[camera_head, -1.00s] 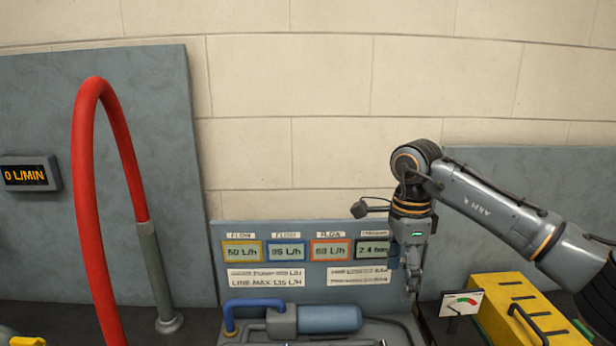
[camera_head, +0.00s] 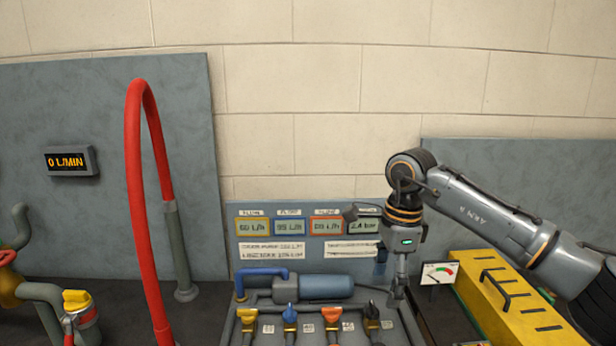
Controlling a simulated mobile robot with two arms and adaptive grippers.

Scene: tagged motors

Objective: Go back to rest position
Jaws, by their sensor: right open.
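My right gripper (camera_head: 398,296) hangs down from my right arm, which comes in from the right. Its fingers are small in the view and hold nothing that I can see. It is at the right end of the flow panel, above or in front of the black valve handle (camera_head: 371,312); the exact gap is unclear. An orange handle (camera_head: 331,315), a blue handle (camera_head: 290,315) and a yellow handle (camera_head: 247,316) stand in a row to its left. My left gripper is not in view.
A red hose (camera_head: 134,180) arches at the left, near a 0 L/MIN display (camera_head: 71,161). A blue-grey cylinder (camera_head: 326,287) lies behind the handles.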

